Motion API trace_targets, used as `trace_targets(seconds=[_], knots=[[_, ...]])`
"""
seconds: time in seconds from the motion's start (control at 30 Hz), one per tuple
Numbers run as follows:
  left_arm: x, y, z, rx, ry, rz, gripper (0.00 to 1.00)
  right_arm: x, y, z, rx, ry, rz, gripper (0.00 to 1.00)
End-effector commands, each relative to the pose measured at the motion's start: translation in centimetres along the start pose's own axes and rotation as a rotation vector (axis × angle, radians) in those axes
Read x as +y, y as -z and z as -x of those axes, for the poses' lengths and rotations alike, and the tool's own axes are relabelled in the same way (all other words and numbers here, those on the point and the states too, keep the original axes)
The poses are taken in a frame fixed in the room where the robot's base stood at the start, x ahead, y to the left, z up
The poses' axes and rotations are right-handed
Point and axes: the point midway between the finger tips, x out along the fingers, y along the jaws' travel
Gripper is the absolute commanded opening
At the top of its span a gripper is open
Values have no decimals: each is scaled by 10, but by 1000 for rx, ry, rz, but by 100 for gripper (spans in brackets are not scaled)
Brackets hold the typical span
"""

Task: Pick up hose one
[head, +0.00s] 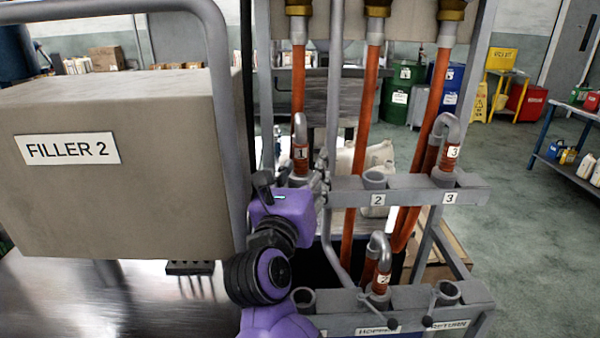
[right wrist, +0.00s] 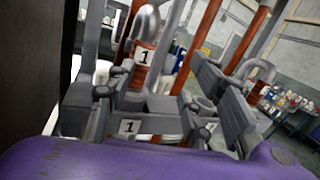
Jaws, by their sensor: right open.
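Hose one (head: 301,155) is an orange-red hose with a bent grey metal end and a white "1" label. It stands upright in the left socket of the upper grey rack (head: 345,196). My right gripper (head: 303,172) is open right in front of it. In the right wrist view, hose one (right wrist: 143,55) shows between the spread fingers of the gripper (right wrist: 150,88), above a rack label "1". I see no contact between fingers and hose. My left gripper is not in view.
Hose three (head: 450,152) sits in the right upper socket, and the upper socket two (head: 375,180) is empty. Hose two (head: 381,270) sits in the lower rack (head: 410,298). The Filler 2 box (head: 120,195) and a grey frame stand close left of my right arm.

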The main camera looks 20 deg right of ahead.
Motion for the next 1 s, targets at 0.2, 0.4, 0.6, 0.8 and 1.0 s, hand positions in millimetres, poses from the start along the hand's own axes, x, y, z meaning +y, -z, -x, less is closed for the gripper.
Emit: trace_targets(seconds=[0.2, 0.4, 0.6, 0.8, 1.0], knots=[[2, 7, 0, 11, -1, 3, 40, 23, 3, -8, 110, -45, -134, 48], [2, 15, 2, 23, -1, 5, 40, 24, 4, -30, 109, -44, -133, 48], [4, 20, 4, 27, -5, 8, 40, 29, 8, -60, 106, -43, -131, 48], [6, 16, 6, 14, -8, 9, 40, 30, 12, -77, 109, -44, -131, 48], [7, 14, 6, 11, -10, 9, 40, 30, 14, -77, 110, -44, -131, 48]])
